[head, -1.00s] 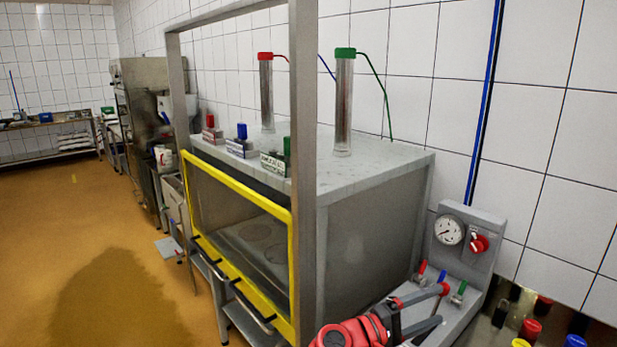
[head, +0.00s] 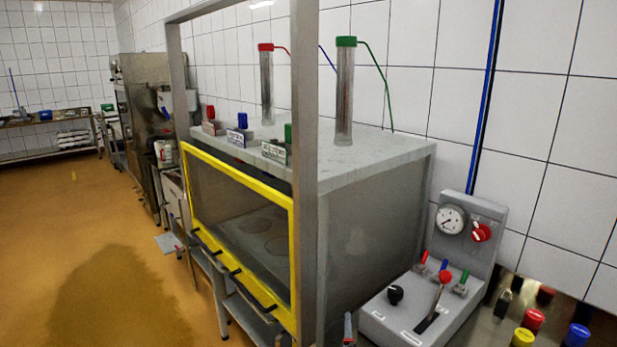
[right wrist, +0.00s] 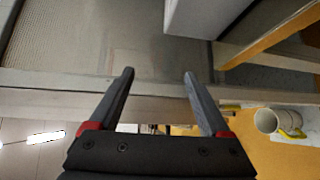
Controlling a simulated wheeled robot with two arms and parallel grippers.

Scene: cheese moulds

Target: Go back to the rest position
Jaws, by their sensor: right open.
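My right gripper (right wrist: 158,74) is open, its two dark fingers apart with nothing between them in the right wrist view. In the head view only a small grey and red tip of it (head: 348,328) shows at the bottom edge, left of the grey control box (head: 385,318). It is apart from the lever with the red ball (head: 445,278) on that box. My left gripper is not in view.
The control box carries a black knob (head: 396,294), a gauge (head: 451,220) and a red knob (head: 481,232). A yellow-framed cabinet (head: 293,250) with a grey post stands left. Coloured-capped jars (head: 533,319) stand at right. Orange floor is open at far left.

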